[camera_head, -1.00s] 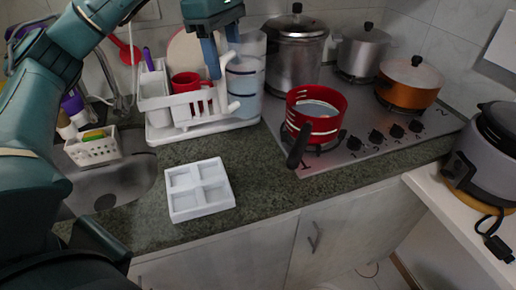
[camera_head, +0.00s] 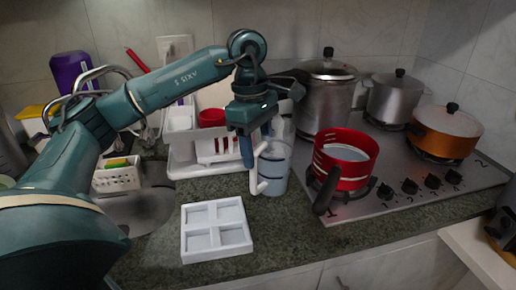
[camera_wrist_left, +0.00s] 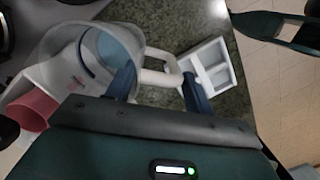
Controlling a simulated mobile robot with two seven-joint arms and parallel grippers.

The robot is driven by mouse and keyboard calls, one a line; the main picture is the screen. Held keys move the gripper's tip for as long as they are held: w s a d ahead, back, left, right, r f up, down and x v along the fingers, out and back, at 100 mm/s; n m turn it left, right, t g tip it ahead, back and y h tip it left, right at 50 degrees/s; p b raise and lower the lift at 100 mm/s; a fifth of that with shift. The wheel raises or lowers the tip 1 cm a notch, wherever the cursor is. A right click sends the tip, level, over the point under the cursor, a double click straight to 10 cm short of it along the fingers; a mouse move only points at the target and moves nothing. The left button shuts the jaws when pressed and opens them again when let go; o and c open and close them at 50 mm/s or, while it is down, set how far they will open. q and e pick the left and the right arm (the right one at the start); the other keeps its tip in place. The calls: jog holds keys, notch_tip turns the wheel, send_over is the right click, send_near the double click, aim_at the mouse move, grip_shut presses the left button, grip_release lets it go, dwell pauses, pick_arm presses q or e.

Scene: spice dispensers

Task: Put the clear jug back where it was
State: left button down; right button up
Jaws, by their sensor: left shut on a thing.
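The clear jug (camera_head: 275,168), with bluish contents and a white handle (camera_head: 257,168), is upright between the dish rack and the stove. My left gripper (camera_head: 258,148) is shut on its handle from above. Whether the jug's base touches the counter is hard to tell. In the left wrist view the jug (camera_wrist_left: 62,45) is at upper left, and its handle (camera_wrist_left: 160,77) lies between the fingers of my left gripper (camera_wrist_left: 160,85).
The dish rack (camera_head: 190,168) stands left of the jug, partly behind my arm. A red pot (camera_head: 345,165) on the stove (camera_head: 420,195) is close on the right. A white four-part tray (camera_head: 216,230) lies in front. Bare counter (camera_head: 290,225) lies between tray and stove.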

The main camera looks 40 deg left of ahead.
pick_arm(q)
jog(key=shift+f, duration=0.15)
pick_arm(e)
jog(key=shift+f, duration=0.15)
pick_arm(q)
jog(key=shift+f, duration=0.1)
jog(key=c, duration=0.6)
grip_release()
pick_arm(e)
jog(key=shift+a, duration=0.1)
pick_arm(q)
jog(key=shift+r, duration=0.3)
jog(key=r, duration=0.4)
jog(key=a+r+p, duration=0.1)
jog(key=r, duration=0.2)
jog(key=r+p, duration=0.1)
jog(key=r, duration=0.3)
jog(key=shift+a+r, duration=0.2)
jog(key=shift+r, duration=0.1)
pick_arm(e)
jog(key=shift+s+r+n, duration=0.15)
jog(key=shift+r+n, duration=0.15)
jog(key=shift+r, duration=0.45)
